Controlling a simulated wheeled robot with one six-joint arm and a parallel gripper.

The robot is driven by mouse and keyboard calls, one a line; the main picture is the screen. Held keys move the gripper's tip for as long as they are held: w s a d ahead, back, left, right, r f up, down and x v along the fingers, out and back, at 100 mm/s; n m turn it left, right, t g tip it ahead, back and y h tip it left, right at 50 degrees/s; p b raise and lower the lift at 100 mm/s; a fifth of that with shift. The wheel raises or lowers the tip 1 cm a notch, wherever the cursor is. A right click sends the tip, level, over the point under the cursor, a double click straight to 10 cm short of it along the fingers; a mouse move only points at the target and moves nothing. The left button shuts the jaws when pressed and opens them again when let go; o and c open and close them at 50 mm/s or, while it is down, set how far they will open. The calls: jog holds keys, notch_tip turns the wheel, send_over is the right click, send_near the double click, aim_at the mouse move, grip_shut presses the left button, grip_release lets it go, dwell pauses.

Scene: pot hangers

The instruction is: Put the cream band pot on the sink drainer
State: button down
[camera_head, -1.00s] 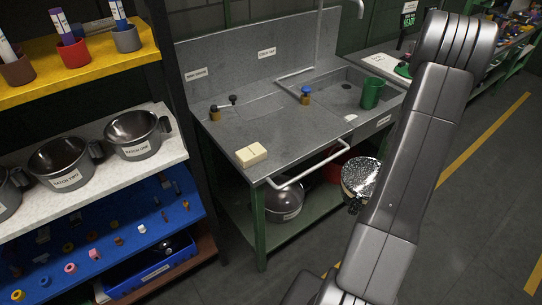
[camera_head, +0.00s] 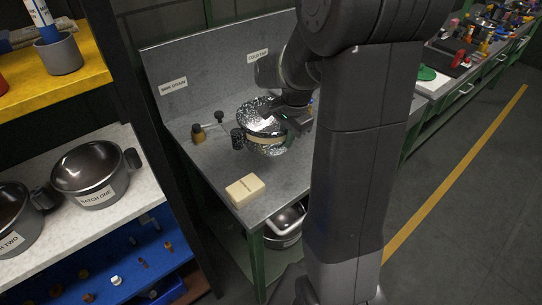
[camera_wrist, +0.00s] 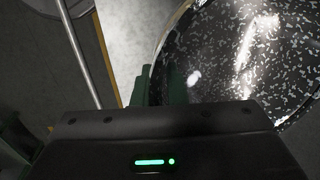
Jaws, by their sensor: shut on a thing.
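The cream band pot (camera_head: 262,143) is black-and-white speckled with a cream band and a dark side handle. It is over the grey sink drainer (camera_head: 214,160), in the head view's middle. My gripper (camera_head: 292,116) is shut on the pot at its right side, partly hidden by my arm. I cannot tell whether the pot's base touches the drainer. In the wrist view the pot's dark speckled surface (camera_wrist: 245,60) fills the upper right, against my gripper's fingers (camera_wrist: 160,87).
A cream block (camera_head: 245,190) sits at the drainer's front left corner. Small dark-knobbed fittings (camera_head: 198,133) stand behind it to the left. A shelf rack with labelled pots (camera_head: 90,172) stands left. Another pot (camera_head: 284,226) is under the bench. My arm hides the basin.

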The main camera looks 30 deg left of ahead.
jog(key=shift+a+f, duration=0.1)
jog(key=shift+a, duration=0.2)
notch_tip(320, 180, down, 9)
jog(key=shift+s+f+p, duration=0.1)
jog(key=shift+f+p, duration=0.1)
jog(key=shift+p, duration=0.2)
jog(key=shift+f, duration=0.2)
jog(key=c, duration=1.5)
grip_release()
jog(key=shift+o, duration=0.2)
jog(key=shift+r, duration=0.55)
notch_tip(320, 180, up, 11)
jog(key=d, duration=0.1)
jog(key=shift+s+d, duration=0.2)
jog(key=shift+d, duration=0.2)
